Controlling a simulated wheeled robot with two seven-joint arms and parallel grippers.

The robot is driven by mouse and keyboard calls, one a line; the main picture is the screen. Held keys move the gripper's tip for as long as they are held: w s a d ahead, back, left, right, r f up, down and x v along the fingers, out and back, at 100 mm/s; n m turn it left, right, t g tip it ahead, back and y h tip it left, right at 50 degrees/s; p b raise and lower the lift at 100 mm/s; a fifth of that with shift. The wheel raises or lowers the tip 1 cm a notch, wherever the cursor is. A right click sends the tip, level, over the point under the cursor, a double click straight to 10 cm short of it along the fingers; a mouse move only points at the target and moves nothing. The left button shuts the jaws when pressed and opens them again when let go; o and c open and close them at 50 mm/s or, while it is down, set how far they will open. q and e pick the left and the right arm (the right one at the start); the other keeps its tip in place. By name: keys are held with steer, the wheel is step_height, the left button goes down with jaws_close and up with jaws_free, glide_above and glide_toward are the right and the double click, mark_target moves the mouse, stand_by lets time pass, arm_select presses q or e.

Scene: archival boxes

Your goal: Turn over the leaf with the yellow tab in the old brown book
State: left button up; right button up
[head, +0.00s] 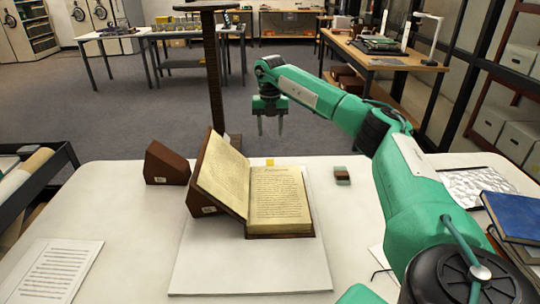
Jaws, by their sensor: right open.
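The old brown book (281,200) lies open on a pale board on the white table. Its left cover and pages (222,172) lean up at a slant against a brown wedge. Its right page, with printed text, lies nearly flat. A small yellow tab (270,161) sticks out above the top edge of the right page. My right gripper (270,134) hangs in the air above and beyond the book's top edge, over the tab in the picture. Its two fingers point down, apart and empty. My left gripper is not in view.
A second brown wedge (166,164) stands left of the book. A small green and brown block (342,176) lies to its right. A printed sheet (54,270) lies at front left. A dark post (214,75) rises behind the table.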

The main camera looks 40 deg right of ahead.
mark_target(270, 162)
step_height(270, 162, down, 11)
steer(key=shift+f, duration=0.15)
jaws_close()
stand_by(0.4)
